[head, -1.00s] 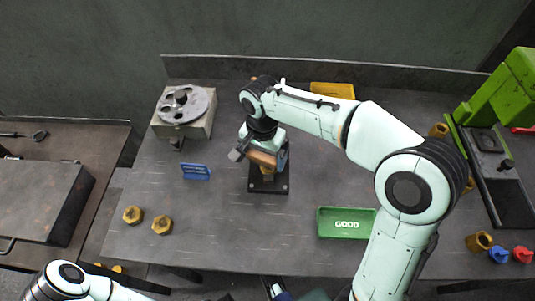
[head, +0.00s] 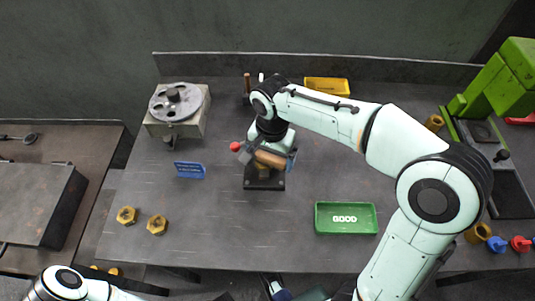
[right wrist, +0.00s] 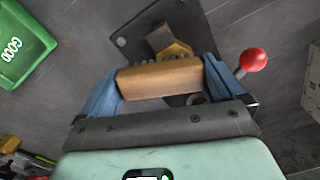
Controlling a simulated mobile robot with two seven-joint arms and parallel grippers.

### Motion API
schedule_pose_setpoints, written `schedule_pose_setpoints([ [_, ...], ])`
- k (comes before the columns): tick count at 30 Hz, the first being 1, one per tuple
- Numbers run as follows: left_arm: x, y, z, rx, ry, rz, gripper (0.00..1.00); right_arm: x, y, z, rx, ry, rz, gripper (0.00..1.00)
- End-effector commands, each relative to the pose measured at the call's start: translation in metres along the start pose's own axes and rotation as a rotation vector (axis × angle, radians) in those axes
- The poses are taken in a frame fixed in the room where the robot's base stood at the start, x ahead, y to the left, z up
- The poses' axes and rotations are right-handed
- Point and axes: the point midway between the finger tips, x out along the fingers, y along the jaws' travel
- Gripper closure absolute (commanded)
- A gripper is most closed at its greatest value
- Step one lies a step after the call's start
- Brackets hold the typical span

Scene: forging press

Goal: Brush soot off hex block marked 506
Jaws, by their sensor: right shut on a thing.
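My right gripper (head: 270,158) is shut on a brush with a wooden body (right wrist: 160,77). Its blue fingers clasp the brush's two ends in the right wrist view. A row of dark bristle tufts shows along the brush's far edge. A brass hex block (right wrist: 178,50) sits just beyond the bristles, over the dark fixture plate (right wrist: 135,40); the brush partly covers it. I cannot tell whether the bristles touch it, and no number is readable. In the head view the fixture (head: 264,184) is under the gripper.
A red-knobbed lever (right wrist: 252,60) stands close beside one finger. The green GOOD tray (head: 346,231), blue sign (head: 190,170), two brass hex pieces (head: 126,215) (head: 157,225), yellow tray (head: 327,87) and wheel-topped unit (head: 176,103) surround the fixture. The front middle of the bench is clear.

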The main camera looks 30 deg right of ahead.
Motion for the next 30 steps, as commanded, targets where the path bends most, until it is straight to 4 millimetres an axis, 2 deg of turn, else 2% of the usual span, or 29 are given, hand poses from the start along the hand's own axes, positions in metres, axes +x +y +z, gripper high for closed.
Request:
schedule_pose_setpoints([
  [7, -0.001, 0.000, 0.000, 0.000, 0.000, 0.000, 0.57, 0.001, 0.000, 0.000, 0.000, -0.002, 0.006, 0.29],
  [21, -0.019, 0.007, 0.000, 0.002, 0.006, 0.002, 0.57, 0.000, -0.032, 0.000, -0.001, -0.002, 0.005, 0.29],
  [30, -0.020, 0.007, 0.000, 0.002, 0.006, 0.002, 0.57, 0.000, -0.036, 0.000, 0.000, -0.001, 0.003, 0.29],
])
